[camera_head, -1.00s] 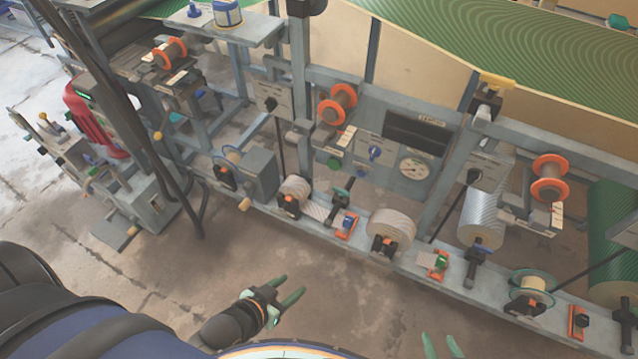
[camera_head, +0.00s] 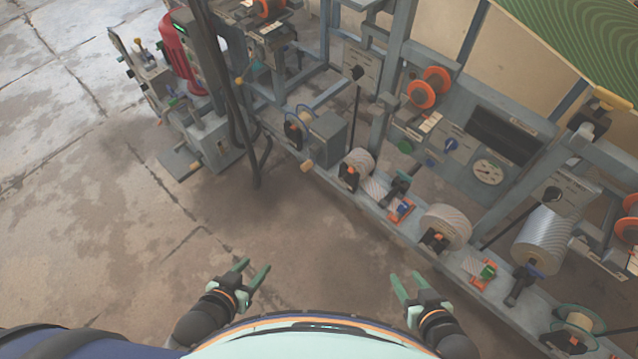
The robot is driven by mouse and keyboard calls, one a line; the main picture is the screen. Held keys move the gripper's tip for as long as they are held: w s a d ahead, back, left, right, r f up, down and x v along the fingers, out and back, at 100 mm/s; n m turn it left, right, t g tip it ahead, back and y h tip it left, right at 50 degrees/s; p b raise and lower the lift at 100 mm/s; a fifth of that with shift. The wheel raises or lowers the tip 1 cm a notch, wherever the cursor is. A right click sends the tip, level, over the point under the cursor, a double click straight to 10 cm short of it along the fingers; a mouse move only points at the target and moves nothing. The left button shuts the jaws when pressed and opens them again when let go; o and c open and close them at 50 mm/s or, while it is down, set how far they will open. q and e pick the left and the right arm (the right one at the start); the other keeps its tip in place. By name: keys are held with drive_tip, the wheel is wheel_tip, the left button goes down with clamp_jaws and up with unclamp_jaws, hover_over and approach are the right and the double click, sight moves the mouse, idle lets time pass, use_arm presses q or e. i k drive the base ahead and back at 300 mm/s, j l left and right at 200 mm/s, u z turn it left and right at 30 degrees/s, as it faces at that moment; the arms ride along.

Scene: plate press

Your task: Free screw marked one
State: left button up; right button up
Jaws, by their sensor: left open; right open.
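I cannot make out a screw marked one; any markings on the machine are too small to read. The long grey machine (camera_head: 400,218) runs diagonally from upper left to lower right, with small clamp-like fittings along its lower rail, among them one with an orange base (camera_head: 399,211) and one with a green block (camera_head: 487,271). My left gripper (camera_head: 250,271) is open and empty over the floor. My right gripper (camera_head: 407,279) is open and empty, short of the lower rail in the picture. Neither appears to touch anything.
Rolls (camera_head: 447,226) and a larger silver roll (camera_head: 541,243) sit along the rail. A round gauge (camera_head: 488,172) is on the panel behind. A red motor (camera_head: 180,45) and dark cables stand at upper left. The concrete floor (camera_head: 110,240) at left is clear.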

sight(340, 181)
drive_tip(key=i+j+z, duration=0.2)
drive_tip(key=j, duration=0.5)
drive_tip(key=i+j+z, duration=0.2)
drive_tip(key=j, duration=0.55)
drive_tip(key=i+j+z, duration=0.2)
drive_tip(key=j, duration=0.55)
drive_tip(key=j+z, duration=0.2)
drive_tip(key=j, duration=0.55)
